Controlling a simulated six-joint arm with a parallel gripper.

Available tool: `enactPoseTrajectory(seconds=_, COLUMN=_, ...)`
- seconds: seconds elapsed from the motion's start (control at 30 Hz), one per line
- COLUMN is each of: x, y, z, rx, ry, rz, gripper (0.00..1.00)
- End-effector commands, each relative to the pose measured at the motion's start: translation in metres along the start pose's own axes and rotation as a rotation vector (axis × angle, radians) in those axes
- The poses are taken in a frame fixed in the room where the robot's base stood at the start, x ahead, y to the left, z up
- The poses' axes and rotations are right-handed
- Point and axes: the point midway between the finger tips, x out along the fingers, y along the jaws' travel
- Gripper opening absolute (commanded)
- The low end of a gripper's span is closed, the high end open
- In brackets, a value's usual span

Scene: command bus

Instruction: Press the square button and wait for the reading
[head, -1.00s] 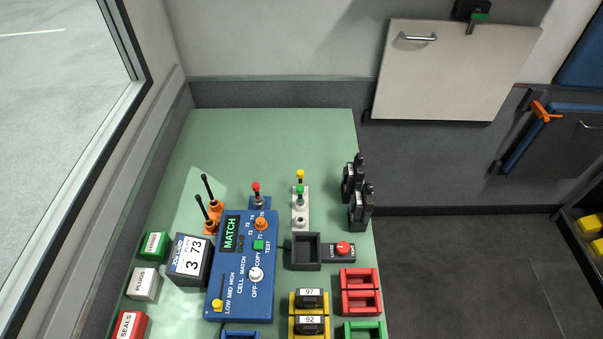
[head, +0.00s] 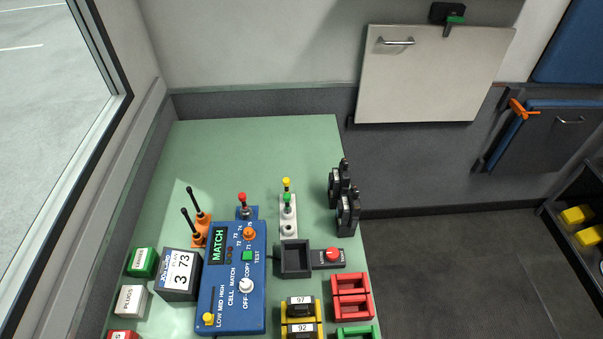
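The blue control box (head: 226,307) stands on the green bench in the head view. The box's display (head: 218,246) reads MATCH in green letters. A white knob (head: 246,286) sits among the OFF, COPY and MATCH labels, and a yellow slider knob (head: 208,319) is by LOW MID HIGH. My gripper is not in view, and nothing covers the button.
A black tray (head: 283,272) and a red knob unit (head: 332,255) stand right of the box. Black radios (head: 347,211) stand behind them. Red bins (head: 351,297) are at the right edge. The back of the bench (head: 260,135) is clear.

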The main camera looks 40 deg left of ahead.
Motion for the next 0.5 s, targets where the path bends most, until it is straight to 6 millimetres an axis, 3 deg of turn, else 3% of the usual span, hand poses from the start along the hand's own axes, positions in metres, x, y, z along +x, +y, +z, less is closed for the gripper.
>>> enactPoseTrajectory(seconds=0.03, x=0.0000, y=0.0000, z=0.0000, rx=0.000, ry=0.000, rz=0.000, gripper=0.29)
enactPoseTrajectory(seconds=0.2, x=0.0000, y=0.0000, z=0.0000, rx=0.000, ry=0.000, rz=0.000, gripper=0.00)
enactPoseTrajectory(seconds=0.5, x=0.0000, y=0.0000, z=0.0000, rx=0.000, ry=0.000, rz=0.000, gripper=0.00)
